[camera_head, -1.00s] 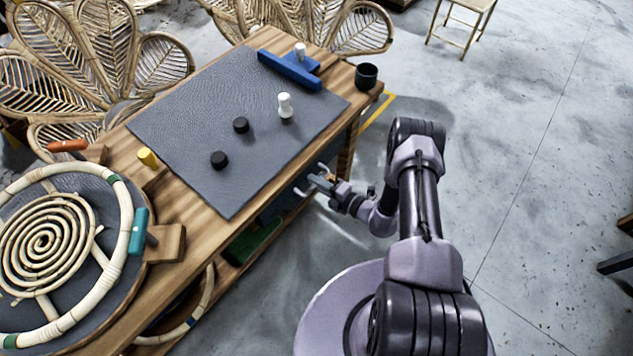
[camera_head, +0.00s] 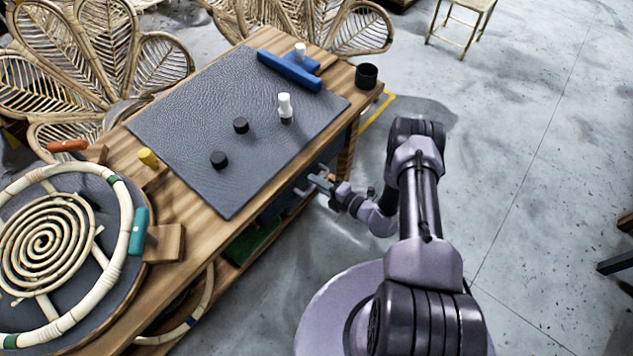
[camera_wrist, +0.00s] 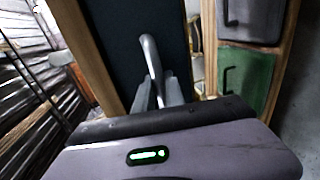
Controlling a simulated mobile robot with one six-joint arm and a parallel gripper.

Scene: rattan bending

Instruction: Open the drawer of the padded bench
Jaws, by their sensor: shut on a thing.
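The padded bench (camera_head: 345,88) has a wooden top with a grey pad (camera_head: 190,120). Below its edge, the dark drawer front shows in the wrist view (camera_wrist: 125,35), with a pale grey bar handle (camera_wrist: 150,55) on it. My gripper (camera_head: 316,182) is at the bench's right side, below the top. In the wrist view my gripper (camera_wrist: 158,92) has its fingers on either side of the handle's near end and is shut on it. The fingers partly hide the handle. The bench top hides most of the drawer, so I cannot tell any gap.
A black cup (camera_head: 367,75) stands at the far corner. A green front (camera_wrist: 245,80) with a black handle is beside the drawer.

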